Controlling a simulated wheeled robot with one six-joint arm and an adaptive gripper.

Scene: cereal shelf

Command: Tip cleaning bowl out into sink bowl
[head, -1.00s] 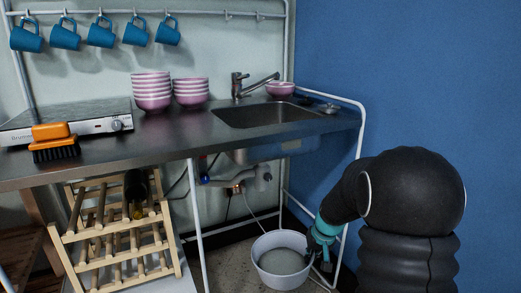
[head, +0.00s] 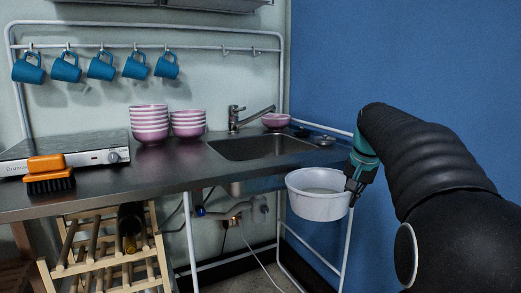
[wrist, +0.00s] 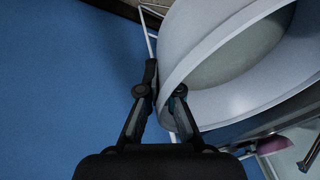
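The cleaning bowl (head: 318,207) is a white round tub with greyish contents. In the head view it hangs in the air in front of the counter's right end, roughly upright, its rim near counter height. My gripper (head: 357,180) is at its right side. In the wrist view, my gripper (wrist: 165,92) has one finger on each side of the tub's wall (wrist: 177,75), shut on the rim. The sink bowl (head: 262,148) is a steel basin set in the counter, behind and left of the tub. Its floor is partly hidden by its front edge.
A tap (head: 245,118) stands behind the sink. A pink bowl (head: 276,121) and a small metal dish (head: 323,140) lie near the sink's right. Stacked bowls (head: 149,124) stand left. A white rail (head: 345,245) runs down at the counter's right end.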

